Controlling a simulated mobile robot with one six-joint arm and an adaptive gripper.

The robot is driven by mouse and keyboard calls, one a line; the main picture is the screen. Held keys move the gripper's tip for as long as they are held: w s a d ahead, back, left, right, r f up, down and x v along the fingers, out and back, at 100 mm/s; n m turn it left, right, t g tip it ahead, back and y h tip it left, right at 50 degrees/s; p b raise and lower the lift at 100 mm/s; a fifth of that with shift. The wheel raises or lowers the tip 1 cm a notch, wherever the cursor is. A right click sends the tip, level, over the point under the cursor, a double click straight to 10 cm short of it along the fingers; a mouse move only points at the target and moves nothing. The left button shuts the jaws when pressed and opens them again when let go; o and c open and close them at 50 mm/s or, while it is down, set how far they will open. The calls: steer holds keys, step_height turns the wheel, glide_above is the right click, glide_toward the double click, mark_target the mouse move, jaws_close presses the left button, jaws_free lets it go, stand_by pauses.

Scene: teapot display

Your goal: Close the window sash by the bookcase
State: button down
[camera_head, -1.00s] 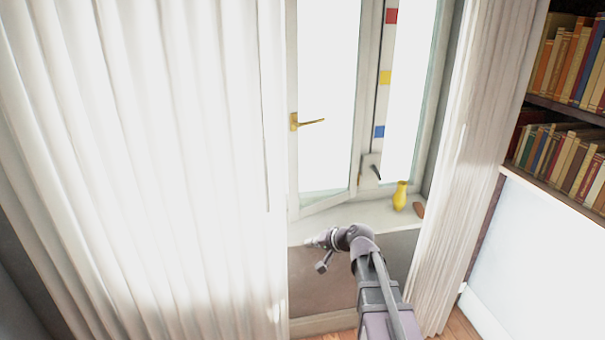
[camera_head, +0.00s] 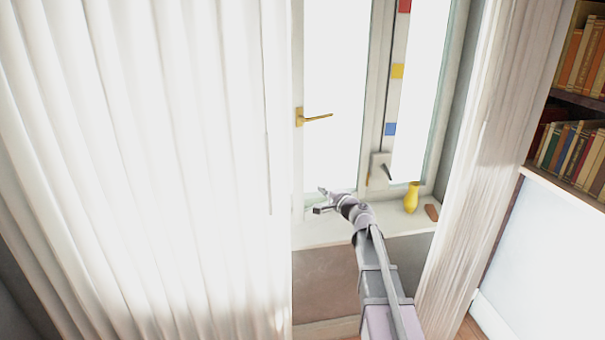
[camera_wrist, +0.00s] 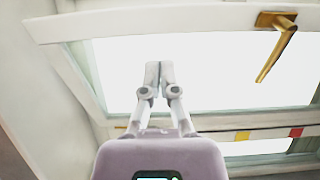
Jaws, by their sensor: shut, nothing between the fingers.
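The window sash (camera_head: 298,160) has a white frame and a brass handle (camera_head: 315,118). It appears ajar, with its handle side turned into the room. It also fills much of the wrist view (camera_wrist: 140,20), with the handle at the upper right (camera_wrist: 275,42). My gripper (camera_head: 321,191) is shut and empty, in front of the sash's lower part. In the wrist view my fingertips (camera_wrist: 159,68) are together against the bright pane. I cannot tell whether they touch the sash. My gripper partly hides the sash's lower edge.
A yellow vase (camera_head: 411,198) and a small brown object (camera_head: 432,212) stand on the sill right of my gripper. White curtains hang left (camera_head: 150,170) and right (camera_head: 490,150). The bookcase (camera_head: 575,110) is at far right. Coloured squares (camera_head: 397,71) line the middle post.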

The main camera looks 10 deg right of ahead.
glide_toward(299, 170)
steer(key=x, duration=0.7)
steer(key=shift+w+a, duration=0.25)
steer(key=shift+w, duration=0.05)
stand_by(0.6)
